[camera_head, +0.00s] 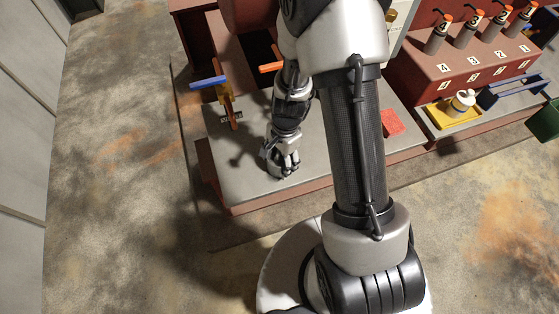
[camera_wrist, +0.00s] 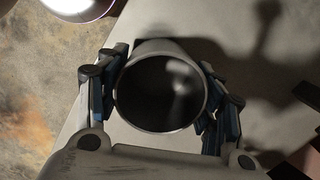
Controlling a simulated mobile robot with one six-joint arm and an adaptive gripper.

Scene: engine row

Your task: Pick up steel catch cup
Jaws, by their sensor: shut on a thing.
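The steel catch cup (camera_wrist: 137,127) fills the middle of the wrist view. Its round rim faces the camera and its inside is dark. My gripper (camera_wrist: 160,98) has one finger on each side of the cup and is shut on it. In the head view my gripper (camera_head: 283,168) is low over the front part of the grey bench top (camera_head: 235,185). The cup is hard to make out there, being hidden by the gripper. I cannot tell whether the cup's base touches the bench.
A valve with a blue lever (camera_head: 208,82) and an orange handle stands left of the gripper. A red cloth-like patch (camera_head: 392,122) lies to the right. Several numbered bottles stand on a red rack (camera_head: 470,68). A yellow tray (camera_head: 440,116) holds a white item (camera_head: 462,103).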

